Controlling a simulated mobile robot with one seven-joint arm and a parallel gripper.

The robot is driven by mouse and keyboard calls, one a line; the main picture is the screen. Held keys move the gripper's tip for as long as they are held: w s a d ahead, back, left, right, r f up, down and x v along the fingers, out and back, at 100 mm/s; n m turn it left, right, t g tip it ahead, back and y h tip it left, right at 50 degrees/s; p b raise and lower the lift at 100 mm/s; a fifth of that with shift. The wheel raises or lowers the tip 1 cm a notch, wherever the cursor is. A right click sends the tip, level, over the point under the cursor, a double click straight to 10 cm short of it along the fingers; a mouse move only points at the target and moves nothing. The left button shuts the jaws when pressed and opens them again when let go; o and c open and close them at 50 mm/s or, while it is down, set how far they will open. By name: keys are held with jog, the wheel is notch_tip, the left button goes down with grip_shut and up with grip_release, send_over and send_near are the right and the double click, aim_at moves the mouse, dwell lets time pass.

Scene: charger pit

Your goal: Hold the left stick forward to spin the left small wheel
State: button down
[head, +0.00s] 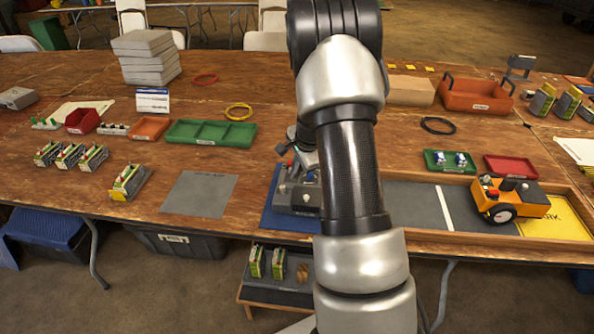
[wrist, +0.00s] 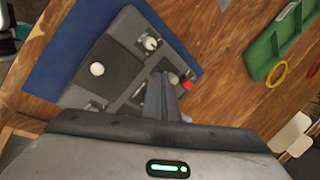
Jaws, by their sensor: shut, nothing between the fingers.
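A grey control box (head: 300,202) sits on a blue mat (head: 268,218) at the table's front, partly hidden by my arm. In the wrist view the box (wrist: 125,22) is tilted in the picture. It has a stick with a pale top (wrist: 150,43), seemingly the left one, a white round knob (wrist: 97,69), and a red part (wrist: 187,85). Another fitting (wrist: 95,105) is half hidden near my gripper body. My gripper (wrist: 161,82) is shut and empty, its fingers over the box, beside the left stick and apart from it in the picture. Contact cannot be told.
An orange vehicle (head: 522,199) with a black-tyred wheel (head: 501,214) stands on the lane at right. A small wheel on it cannot be made out. A grey pad (head: 199,194) and green tray (head: 211,133) lie left of the box. Small packs (head: 128,182) stand farther left.

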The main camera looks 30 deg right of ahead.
jog(key=p, duration=0.1)
jog(key=r+p, duration=0.1)
jog(key=shift+w+d+g+p, duration=0.2)
jog(key=shift+w+g+p, duration=0.1)
jog(key=shift+w+d+y+p, duration=0.2)
jog(key=shift+y+p, duration=0.1)
jog(key=shift+p, duration=0.4)
jog(key=shift+w+d+f+b, duration=0.3)
jog(key=shift+w+f+b, duration=0.05)
jog(key=shift+w+b, duration=0.2)
jog(key=shift+s+r+g, duration=0.1)
jog(key=shift+g, duration=0.2)
jog(key=shift+a, duration=0.15)
dwell(1.6)
jog(key=shift+s+a+f+b, duration=0.3)
jog(key=shift+s+a+b, duration=0.05)
jog(key=shift+s, duration=0.25)
